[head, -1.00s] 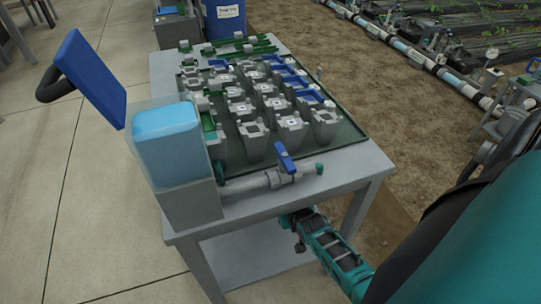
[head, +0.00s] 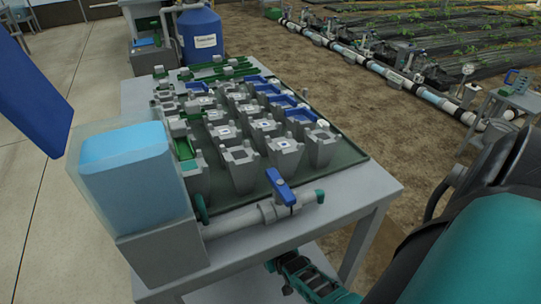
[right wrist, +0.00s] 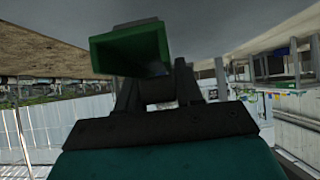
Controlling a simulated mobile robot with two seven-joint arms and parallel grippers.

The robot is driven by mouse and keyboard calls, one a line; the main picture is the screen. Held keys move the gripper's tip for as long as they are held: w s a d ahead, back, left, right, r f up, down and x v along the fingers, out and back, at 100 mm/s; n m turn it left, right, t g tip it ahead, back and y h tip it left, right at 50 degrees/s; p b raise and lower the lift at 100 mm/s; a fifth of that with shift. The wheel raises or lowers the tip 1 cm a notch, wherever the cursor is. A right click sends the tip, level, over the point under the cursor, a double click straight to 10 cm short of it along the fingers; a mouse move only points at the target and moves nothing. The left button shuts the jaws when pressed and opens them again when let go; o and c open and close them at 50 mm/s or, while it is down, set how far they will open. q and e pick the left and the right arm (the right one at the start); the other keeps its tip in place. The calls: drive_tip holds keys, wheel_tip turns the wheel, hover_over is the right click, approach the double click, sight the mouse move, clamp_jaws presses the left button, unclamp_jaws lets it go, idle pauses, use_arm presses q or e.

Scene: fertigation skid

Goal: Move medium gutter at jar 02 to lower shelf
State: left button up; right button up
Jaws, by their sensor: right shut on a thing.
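In the right wrist view, my right gripper (right wrist: 160,88) is shut on a green gutter (right wrist: 130,48), a short open channel seen end-on. A broad grey surface fills the top of that view close to the gutter; I cannot tell if it is the shelf or the tabletop's underside. In the head view my right forearm reaches in below the table's front edge, and the table hides the fingers and the gutter. A strip of the lower shelf (head: 240,286) shows under the tabletop. I cannot read which jar is 02. My left gripper is not in view.
The grey table (head: 365,195) holds a dark tray (head: 345,155) with several grey pots and green and blue gutters. A water-filled tank (head: 130,180) and a blue-handled valve (head: 280,188) stand along the front. A table leg (head: 362,240) is beside my right forearm.

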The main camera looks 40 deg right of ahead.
wheel_tip(320, 180, down, 2)
drive_tip(key=shift+f+b, duration=0.1)
drive_tip(key=shift+b, duration=0.25)
drive_tip(key=shift+w+f, duration=0.1)
drive_tip(key=shift+f, duration=0.2)
drive_tip(key=shift+f+b, duration=0.15)
drive_tip(key=shift+b, duration=0.15)
drive_tip(key=shift+f, duration=0.35)
wheel_tip(320, 180, down, 3)
drive_tip(key=shift+r+b, duration=0.2)
drive_tip(key=shift+b, duration=1.05)
drive_tip(key=shift+f+b, duration=0.3)
drive_tip(key=shift+f, duration=0.2)
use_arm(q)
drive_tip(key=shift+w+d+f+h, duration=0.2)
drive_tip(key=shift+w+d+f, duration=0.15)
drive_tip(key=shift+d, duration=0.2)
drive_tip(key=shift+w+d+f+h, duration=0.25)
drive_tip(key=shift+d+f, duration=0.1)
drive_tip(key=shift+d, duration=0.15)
